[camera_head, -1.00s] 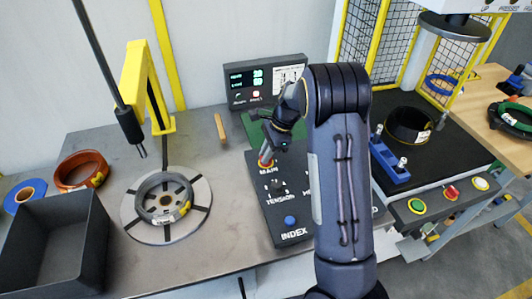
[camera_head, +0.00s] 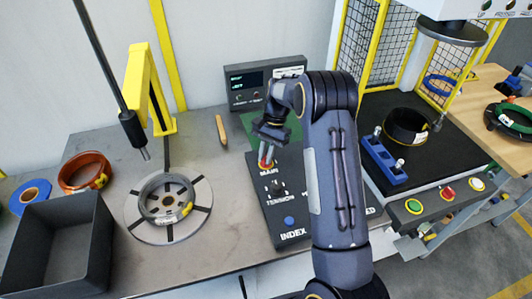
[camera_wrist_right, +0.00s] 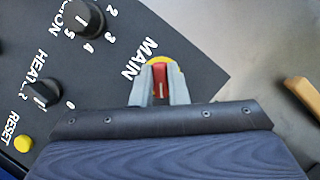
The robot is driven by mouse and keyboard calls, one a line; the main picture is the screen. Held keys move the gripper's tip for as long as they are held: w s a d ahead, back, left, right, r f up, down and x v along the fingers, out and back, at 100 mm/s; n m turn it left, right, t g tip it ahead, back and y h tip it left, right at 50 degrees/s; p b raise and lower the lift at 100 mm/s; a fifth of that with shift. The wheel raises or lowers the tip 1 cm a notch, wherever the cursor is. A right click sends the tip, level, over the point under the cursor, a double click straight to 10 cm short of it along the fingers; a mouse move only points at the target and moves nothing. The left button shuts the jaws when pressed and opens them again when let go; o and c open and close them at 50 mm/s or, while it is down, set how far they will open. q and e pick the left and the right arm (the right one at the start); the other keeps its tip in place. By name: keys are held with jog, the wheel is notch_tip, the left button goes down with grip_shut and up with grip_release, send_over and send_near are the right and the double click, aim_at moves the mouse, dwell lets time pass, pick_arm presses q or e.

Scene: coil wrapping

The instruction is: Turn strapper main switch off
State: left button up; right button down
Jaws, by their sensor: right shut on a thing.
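The strapper control panel (camera_head: 290,225) is a dark box on the grey table, with MAIN, TENSION and INDEX labels. Its main switch (camera_wrist_right: 160,80) is a red handle on a yellow base in the right wrist view, beside the MAIN label. My right gripper (camera_head: 265,162) comes down onto the switch at the panel's far left corner. In the right wrist view its two fingers (camera_wrist_right: 160,88) stand on either side of the red handle and are shut on it. The display (camera_head: 262,82) behind the panel is mostly dark, with faint text. My left gripper is not in view.
The tension knob (camera_wrist_right: 84,18), heater knob (camera_wrist_right: 40,95) and yellow reset button (camera_wrist_right: 23,144) are close to my right gripper. A coil (camera_head: 165,198) lies on a round plate at left. A wooden-handled tool (camera_head: 221,131) lies beyond the panel.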

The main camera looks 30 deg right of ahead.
jog(key=n+g+h, duration=0.1)
jog(key=n, duration=0.3)
jog(key=shift+n, duration=0.3)
jog(key=n+g+h, duration=0.1)
jog(key=n+h, duration=0.1)
jog(key=n, duration=0.2)
jog(key=shift+n, duration=0.4)
jog(key=c, duration=1.4)
grip_release()
jog(key=shift+c, duration=0.2)
